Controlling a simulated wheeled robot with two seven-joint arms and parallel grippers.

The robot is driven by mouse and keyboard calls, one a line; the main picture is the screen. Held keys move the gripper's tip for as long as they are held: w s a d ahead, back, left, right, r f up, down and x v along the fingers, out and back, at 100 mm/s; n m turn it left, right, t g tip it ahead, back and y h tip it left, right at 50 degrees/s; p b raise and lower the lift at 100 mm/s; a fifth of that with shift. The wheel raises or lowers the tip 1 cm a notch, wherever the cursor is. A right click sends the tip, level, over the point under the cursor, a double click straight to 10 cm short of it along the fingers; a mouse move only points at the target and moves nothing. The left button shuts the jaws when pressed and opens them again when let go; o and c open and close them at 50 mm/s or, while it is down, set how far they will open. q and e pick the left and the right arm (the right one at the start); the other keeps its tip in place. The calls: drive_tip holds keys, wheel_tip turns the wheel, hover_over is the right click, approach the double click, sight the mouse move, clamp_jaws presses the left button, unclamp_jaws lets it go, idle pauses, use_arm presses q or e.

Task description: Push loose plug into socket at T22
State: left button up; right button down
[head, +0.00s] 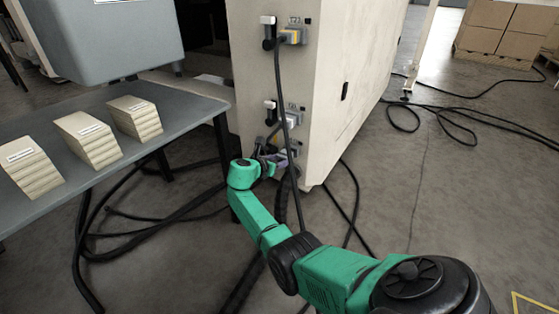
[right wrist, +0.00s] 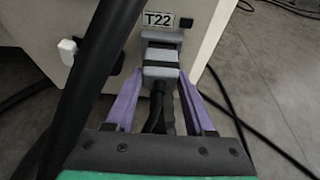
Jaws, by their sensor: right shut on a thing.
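The T22 label (right wrist: 158,19) is on the pale cabinet face in the right wrist view, with the socket (right wrist: 162,38) just below it. The grey plug (right wrist: 160,72), with a dark cable running back from it, is lined up with the socket and meets it or nearly so; I cannot tell how deep it sits. My right gripper (right wrist: 160,88) is shut on the plug, purple fingers on both sides. In the head view the right gripper (head: 277,161) is low on the cabinet's front, partly hidden by cables. My left gripper is not in view.
The cabinet (head: 340,80) bears an upper plug (head: 291,36) and a middle plug (head: 291,119). A table (head: 185,105) with card stacks stands left. Cables lie on the floor.

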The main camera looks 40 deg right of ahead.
drive_tip(key=shift+w+d, duration=0.1)
drive_tip(key=shift+d, duration=0.25)
idle(0.3)
drive_tip(key=shift+c, duration=0.9)
unclamp_jaws()
